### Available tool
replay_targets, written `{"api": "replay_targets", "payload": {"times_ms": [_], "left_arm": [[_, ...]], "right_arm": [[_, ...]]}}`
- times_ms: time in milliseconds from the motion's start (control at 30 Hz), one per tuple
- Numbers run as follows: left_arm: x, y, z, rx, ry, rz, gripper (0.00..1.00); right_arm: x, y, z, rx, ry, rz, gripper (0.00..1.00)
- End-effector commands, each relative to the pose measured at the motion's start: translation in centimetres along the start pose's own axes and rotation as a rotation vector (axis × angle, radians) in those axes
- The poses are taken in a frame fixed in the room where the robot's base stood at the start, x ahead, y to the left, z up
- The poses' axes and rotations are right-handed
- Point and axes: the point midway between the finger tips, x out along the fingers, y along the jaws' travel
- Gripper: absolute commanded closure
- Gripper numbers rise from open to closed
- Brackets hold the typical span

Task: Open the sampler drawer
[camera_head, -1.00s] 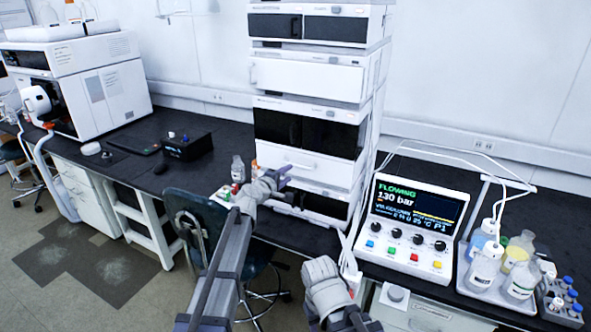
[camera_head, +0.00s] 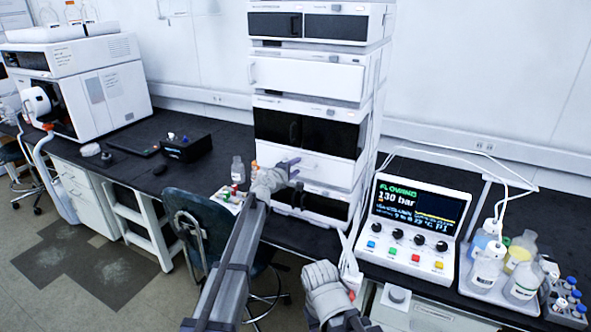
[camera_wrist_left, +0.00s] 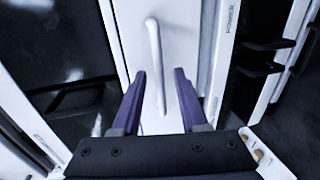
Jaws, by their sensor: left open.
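The sampler drawer (camera_head: 333,172) is a white front low in the tall instrument stack, flush with the stack as far as I can see. In the left wrist view the drawer front (camera_wrist_left: 182,35) carries a white bar handle (camera_wrist_left: 154,55). My left gripper (camera_head: 293,168) is in front of the drawer. Its two purple fingers (camera_wrist_left: 159,76) are open, one on each side of the lower part of the handle in the picture; contact is not visible. In the head view the gripper hides part of the handle. My right gripper (camera_head: 326,290) is low in the foreground, its jaws unclear.
A controller with a lit screen (camera_head: 412,205) stands right of the stack, beside a tray (camera_head: 483,290) of bottles. A small bottle (camera_head: 238,170) stands left of the stack. A blue chair (camera_head: 205,222) is below the bench, near my left arm.

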Motion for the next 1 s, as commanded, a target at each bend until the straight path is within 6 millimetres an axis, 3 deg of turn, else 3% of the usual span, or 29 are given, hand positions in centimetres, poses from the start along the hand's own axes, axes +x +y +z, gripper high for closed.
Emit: {"api": "replay_targets", "payload": {"times_ms": [133, 533, 1000], "left_arm": [[-0.07, 0.02, 0.02, 0.0, 0.0, 0.0, 0.57], [-0.08, 0.01, 0.01, 0.001, 0.0, 0.0, 1.0], [-0.09, -0.01, 0.02, 0.001, 0.0, 0.0, 1.0]], "right_arm": [[-0.03, 0.0, 0.0, 0.0, 0.0, 0.0, 0.5], [-0.03, 0.0, 0.0, 0.0, 0.0, 0.0, 0.5], [-0.02, 0.0, 0.0, 0.0, 0.0, 0.0, 0.5]]}}
